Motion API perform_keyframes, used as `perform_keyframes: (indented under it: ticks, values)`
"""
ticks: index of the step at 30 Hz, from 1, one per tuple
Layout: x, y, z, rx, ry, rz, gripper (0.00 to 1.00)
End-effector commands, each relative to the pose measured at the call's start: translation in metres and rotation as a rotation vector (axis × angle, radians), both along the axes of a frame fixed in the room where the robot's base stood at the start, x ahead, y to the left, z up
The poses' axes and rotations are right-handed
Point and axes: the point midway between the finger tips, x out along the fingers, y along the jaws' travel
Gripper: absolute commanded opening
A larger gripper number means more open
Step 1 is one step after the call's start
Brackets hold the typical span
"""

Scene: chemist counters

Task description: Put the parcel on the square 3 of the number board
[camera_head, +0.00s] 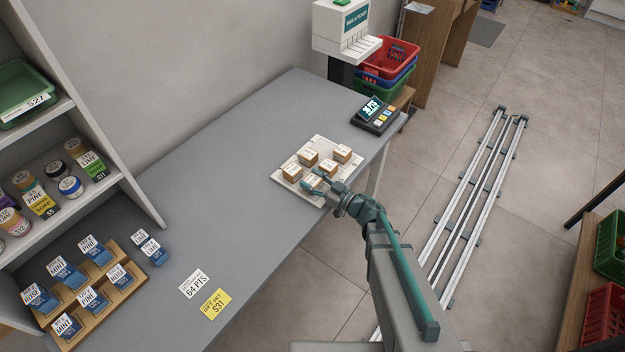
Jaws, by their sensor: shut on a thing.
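The number board (320,141) is a pale, flat square near the middle of the grey counter. Several small brown parcels with white labelled tops stand on or over it, among them one at its back (308,158), one at its right (341,154) and one at its left (292,172). My gripper (314,180) is over the board's front part, shut on a parcel (312,182). Its fingers partly cover this parcel. I cannot tell whether the parcel touches the board. The board's numbers are too small or covered to read.
A card terminal (375,114) stands right of the board, near a ticket dispenser (343,28) and stacked baskets (388,60). Left are a wooden rack of blue items (125,292), shelves of jars and two cards, white (194,283) and yellow (215,304). The counter behind the board is clear.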

Motion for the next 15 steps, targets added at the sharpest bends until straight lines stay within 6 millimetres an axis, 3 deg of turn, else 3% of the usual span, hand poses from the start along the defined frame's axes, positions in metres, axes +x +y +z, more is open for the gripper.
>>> perform_keyframes:
  ticks: [1,2,6,15]
  values:
    - [0.0001,0.0000,-0.0025,0.001,-0.001,0.000,0.08]
    - [0.0001,0.0001,-0.0025,0.000,0.000,0.000,0.53]
    - [0.0000,0.0000,-0.0016,0.000,0.000,0.000,0.76]
    - [0.0000,0.0000,-0.0010,0.000,0.000,0.000,0.76]
